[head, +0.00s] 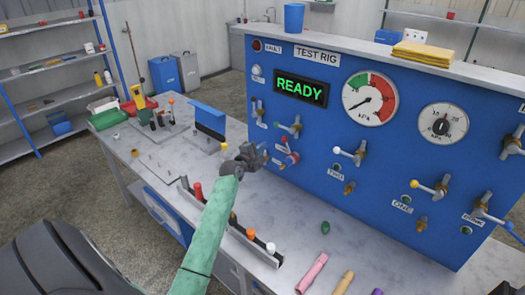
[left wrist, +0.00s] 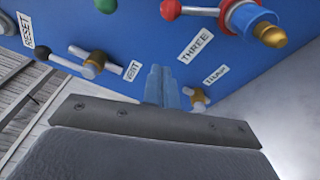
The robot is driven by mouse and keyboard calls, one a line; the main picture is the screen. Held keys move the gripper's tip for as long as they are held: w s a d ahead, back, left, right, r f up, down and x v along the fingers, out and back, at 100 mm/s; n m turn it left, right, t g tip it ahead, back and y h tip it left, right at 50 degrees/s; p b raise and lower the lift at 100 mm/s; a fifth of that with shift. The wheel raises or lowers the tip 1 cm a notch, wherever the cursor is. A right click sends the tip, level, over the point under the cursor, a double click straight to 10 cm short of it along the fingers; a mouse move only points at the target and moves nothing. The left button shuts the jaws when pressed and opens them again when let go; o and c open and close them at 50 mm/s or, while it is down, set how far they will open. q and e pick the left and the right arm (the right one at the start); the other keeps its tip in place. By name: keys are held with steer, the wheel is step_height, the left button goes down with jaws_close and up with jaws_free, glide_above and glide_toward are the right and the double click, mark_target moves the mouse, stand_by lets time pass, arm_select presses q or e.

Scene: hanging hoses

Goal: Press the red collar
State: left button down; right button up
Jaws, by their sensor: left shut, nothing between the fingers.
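The red collar (head: 291,158) is on a fitting low on the blue test rig panel, under a green-knobbed lever. In the left wrist view the red collar (left wrist: 264,16) is a ring around a fitting with blue and brass parts, at the top right. My left gripper (head: 260,154) is shut and empty, a little left of the collar in the head view. Its closed fingers (left wrist: 162,86) point toward the panel in the left wrist view, apart from the collar in the picture. I cannot tell the exact gap. My right gripper is not in view.
The blue panel (head: 330,205) carries several valve levers, two gauges and a lit READY display (head: 300,89). A rack of colored handles (head: 232,223) stands on the bench near my left arm.

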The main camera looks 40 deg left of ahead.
mark_target(287, 145)
arm_select(q)
steer(key=shift+w+a+f+b, duration=0.15)
steer(key=shift+w+b, duration=0.55)
steer(key=shift+w, duration=1.15)
steer(key=shift+w+f+b, duration=0.1)
steer(key=shift+w+b, duration=0.6)
steer(key=shift+w, duration=1.1)
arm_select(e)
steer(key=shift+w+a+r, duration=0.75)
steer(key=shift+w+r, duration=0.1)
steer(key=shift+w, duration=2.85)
arm_select(q)
steer(key=d+p, duration=0.1)
steer(key=s+d+r, duration=0.1)
steer(key=shift+d+r+p, duration=0.15)
steer(key=shift+d+p, duration=0.2)
steer(key=shift+s+d, duration=0.1)
steer(key=shift+d, duration=0.35)
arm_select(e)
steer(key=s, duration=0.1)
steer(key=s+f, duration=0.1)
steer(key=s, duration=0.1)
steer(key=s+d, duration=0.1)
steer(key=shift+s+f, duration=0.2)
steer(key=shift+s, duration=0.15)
